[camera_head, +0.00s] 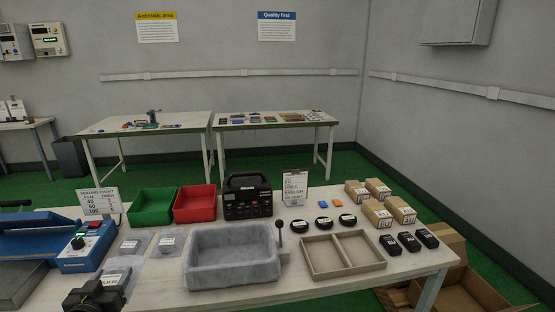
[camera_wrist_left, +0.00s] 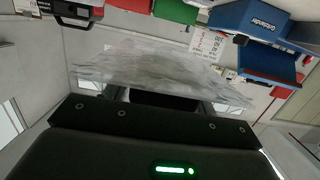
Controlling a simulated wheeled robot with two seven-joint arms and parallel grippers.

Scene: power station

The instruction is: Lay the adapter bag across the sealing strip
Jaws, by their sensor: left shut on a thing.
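My left gripper (camera_head: 95,294) is at the bottom left of the head view, in front of the blue sealer (camera_head: 88,247). In the left wrist view it is shut on a clear, crinkled adapter bag (camera_wrist_left: 150,66), which spreads flat beyond the fingers. A white-labelled part of a bag (camera_head: 112,280) shows by the gripper in the head view. The sealer also shows in the left wrist view (camera_wrist_left: 250,18); the bag is apart from it. I cannot make out the sealing strip clearly. My right gripper is not in view.
Two labelled clear bags (camera_head: 135,243) (camera_head: 167,244) lie on the table. A grey tray (camera_head: 232,277), green bin (camera_head: 152,207), red bin (camera_head: 195,205) and black power station (camera_head: 247,207) stand to the right. A sealing chart (camera_head: 101,202) stands behind the sealer.

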